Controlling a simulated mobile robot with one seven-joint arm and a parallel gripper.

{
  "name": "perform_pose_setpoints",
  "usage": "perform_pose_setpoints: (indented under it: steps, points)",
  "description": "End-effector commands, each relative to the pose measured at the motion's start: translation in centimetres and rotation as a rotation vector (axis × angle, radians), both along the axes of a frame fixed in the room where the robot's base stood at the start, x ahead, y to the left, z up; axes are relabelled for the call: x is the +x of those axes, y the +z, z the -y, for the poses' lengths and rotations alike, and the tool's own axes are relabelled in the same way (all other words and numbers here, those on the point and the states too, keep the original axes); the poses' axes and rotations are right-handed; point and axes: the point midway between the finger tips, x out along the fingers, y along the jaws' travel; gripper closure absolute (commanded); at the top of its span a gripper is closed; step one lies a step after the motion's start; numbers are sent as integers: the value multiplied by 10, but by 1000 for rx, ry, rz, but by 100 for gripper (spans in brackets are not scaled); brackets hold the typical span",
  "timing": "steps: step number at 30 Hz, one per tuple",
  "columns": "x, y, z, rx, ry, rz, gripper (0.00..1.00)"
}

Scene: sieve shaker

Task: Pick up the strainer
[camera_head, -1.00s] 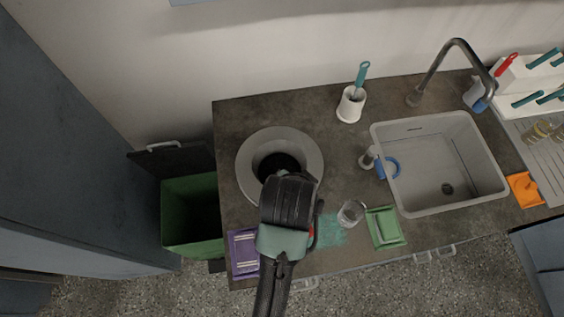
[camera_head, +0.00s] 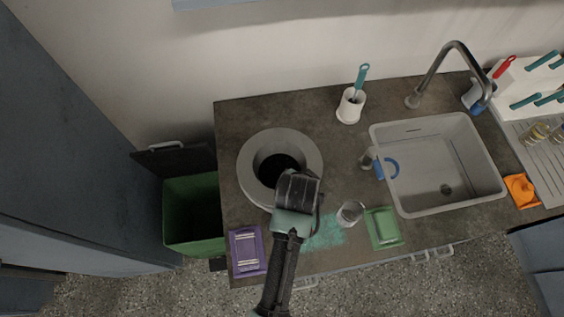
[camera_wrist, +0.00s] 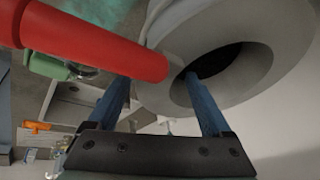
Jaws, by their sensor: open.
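My gripper (camera_head: 297,186) is over the front right rim of a grey round funnel-like bowl (camera_head: 250,160) with a dark opening. In the wrist view, my gripper (camera_wrist: 157,85) has its two blue fingers apart, with the right fingertip in front of the bowl's dark hole. Nothing shows held between them. A red cylinder (camera_wrist: 100,45) crosses the wrist view close to the camera, from the upper left to near the bowl (camera_wrist: 275,75). I cannot tell whether it is the strainer's handle. I make out no mesh or strainer for sure; my arm hides part of the bowl's front.
A glass jar (camera_head: 350,214) and a green tray (camera_head: 384,229) stand right of my arm, a purple tray (camera_head: 246,251) left. A cup with a blue handle (camera_head: 390,168) is beside the sink (camera_head: 440,207). A white brush holder (camera_head: 350,106) stands behind. A green bin (camera_head: 193,215) is left.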

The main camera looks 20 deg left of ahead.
Motion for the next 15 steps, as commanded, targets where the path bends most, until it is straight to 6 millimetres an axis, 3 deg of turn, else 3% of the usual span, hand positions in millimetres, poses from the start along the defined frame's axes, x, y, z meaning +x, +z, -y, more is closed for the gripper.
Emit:
perform_pose_setpoints:
  steps: [2,15]
  points:
    - [0,0,0,0,0,0,17]
    - [0,1,0,0,0,0,96]
